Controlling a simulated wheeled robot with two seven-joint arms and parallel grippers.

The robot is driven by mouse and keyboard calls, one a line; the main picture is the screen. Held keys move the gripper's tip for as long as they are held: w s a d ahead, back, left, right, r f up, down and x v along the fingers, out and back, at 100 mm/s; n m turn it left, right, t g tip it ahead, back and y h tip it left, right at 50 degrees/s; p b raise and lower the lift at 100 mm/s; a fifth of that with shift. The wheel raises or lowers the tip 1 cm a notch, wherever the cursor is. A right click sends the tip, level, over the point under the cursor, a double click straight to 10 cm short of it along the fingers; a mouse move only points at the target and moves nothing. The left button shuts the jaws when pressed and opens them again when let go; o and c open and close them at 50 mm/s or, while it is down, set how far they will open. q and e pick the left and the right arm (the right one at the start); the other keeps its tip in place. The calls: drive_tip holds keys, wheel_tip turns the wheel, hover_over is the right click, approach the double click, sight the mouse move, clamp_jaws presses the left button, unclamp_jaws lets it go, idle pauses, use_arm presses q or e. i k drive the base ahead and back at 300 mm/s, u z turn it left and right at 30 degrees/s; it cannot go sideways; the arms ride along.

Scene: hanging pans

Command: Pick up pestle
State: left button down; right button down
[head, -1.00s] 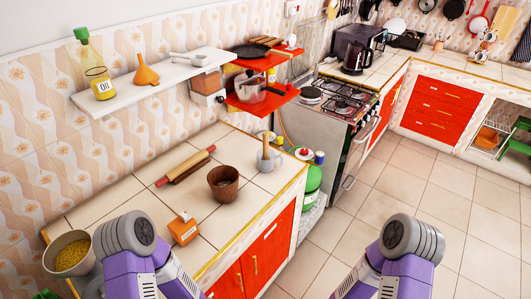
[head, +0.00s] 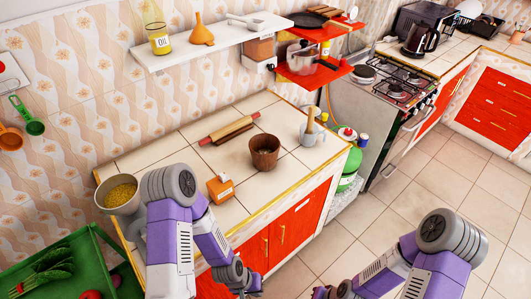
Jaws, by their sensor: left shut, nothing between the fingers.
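The pestle (head: 310,118) is a light wooden stick standing upright in the pale grey mortar (head: 309,136), near the counter's right end in the head view. Its lower part is hidden inside the mortar. My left gripper (head: 253,285) is low in the picture, in front of the red cabinet doors, apart from the mortar and pestle. It is shut and empty. My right gripper (head: 325,292) is at the bottom edge, partly cut off, and its fingers are not clear.
On the tiled counter (head: 215,158) are a brown wooden pot (head: 265,152), a rolling pin (head: 229,127), an orange box (head: 220,187) and a bowl of yellow grains (head: 121,194). The stove (head: 385,95) stands right of the counter. A green crate (head: 72,263) is at lower left.

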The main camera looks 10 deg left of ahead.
sight(309, 129)
drive_tip(key=z, duration=1.25)
drive_tip(key=i, duration=2.65)
drive_tip(key=u, duration=0.95)
